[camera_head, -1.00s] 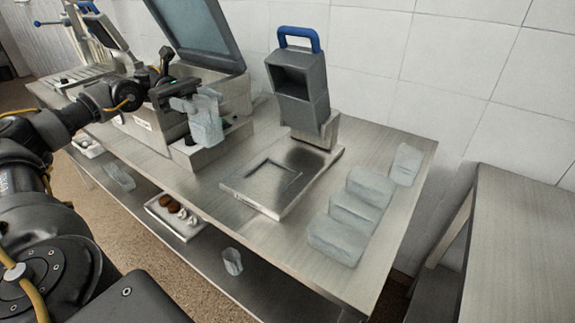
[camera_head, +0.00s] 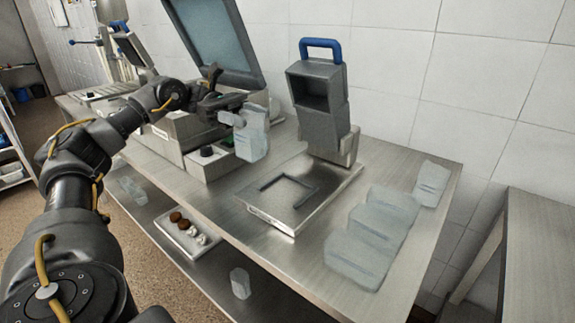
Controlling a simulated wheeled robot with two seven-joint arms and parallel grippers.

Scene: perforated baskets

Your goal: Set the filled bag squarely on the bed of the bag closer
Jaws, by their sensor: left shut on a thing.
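My left gripper (camera_head: 236,112) is shut on a translucent pale bag (camera_head: 252,139), which hangs roughly upright below and beside the fingers. The bag is in the air, left of the bag closer. The bag closer (camera_head: 319,108) is a grey upright head with a blue handle. Its flat metal bed (camera_head: 270,215), with a dark recessed square outline, lies at its front left and is bare. The bag's contents are too blurred to tell. My right gripper is not in view.
Several translucent bags (camera_head: 380,222) lie on the steel table (camera_head: 330,270) right of the bed. A machine with a raised lid (camera_head: 215,40) stands behind my left gripper. A tray of small brown and white items (camera_head: 188,236) sits on the lower shelf.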

